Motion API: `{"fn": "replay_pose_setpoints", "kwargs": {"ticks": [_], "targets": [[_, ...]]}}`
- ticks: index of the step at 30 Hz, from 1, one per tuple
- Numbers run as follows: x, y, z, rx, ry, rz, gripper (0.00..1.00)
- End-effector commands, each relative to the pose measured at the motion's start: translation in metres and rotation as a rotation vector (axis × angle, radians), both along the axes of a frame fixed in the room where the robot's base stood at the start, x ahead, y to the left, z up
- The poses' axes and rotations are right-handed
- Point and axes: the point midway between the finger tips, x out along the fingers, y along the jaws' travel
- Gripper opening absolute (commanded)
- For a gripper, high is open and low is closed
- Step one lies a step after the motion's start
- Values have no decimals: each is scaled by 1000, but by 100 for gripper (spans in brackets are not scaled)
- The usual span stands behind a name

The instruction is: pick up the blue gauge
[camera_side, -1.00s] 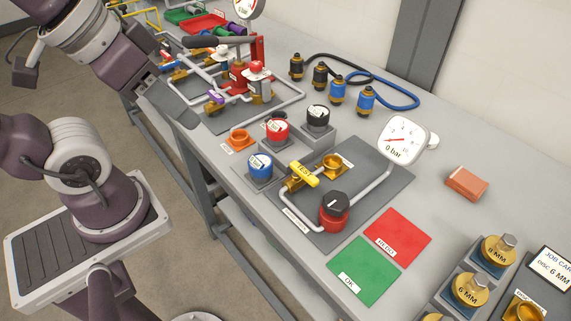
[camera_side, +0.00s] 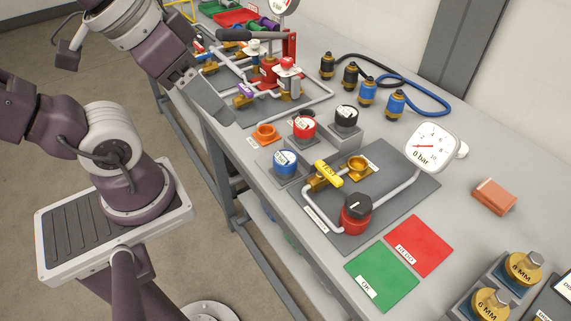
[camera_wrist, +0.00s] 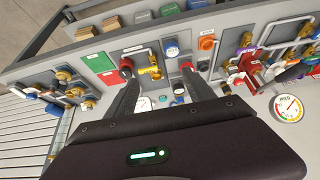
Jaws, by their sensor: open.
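The blue gauge (camera_side: 285,163), with a white-faced top, stands in a grey holder on the bench, left of the yellow TEST handle. It also shows in the wrist view (camera_wrist: 171,49), beyond the gap between my fingers. My gripper (camera_wrist: 160,74) is open and empty, with its two fingers spread apart. In the side view my gripper (camera_side: 208,98) is up and left of the blue gauge, apart from it; its fingertips are hard to make out there.
A red gauge (camera_side: 304,128) and a black gauge (camera_side: 346,119) stand close behind the blue one, beside an orange socket (camera_side: 266,133). The test rig has a brass socket (camera_side: 358,167), a red-and-black knob (camera_side: 356,213) and a large dial (camera_side: 432,147). Green (camera_side: 381,278) and red (camera_side: 420,245) pads lie in front.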

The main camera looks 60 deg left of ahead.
Motion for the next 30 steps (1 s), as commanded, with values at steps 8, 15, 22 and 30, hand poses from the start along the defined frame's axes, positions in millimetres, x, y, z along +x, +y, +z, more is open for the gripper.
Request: {"fn": "replay_pose_setpoints", "kwargs": {"ticks": [8,15,22,30], "targets": [[14,2,-3,-37,38,78,62],[109,20,-65,-245,264,692,62],[158,41,-162,-328,394,1231,62],[162,45,-204,-336,414,1350,62]]}}
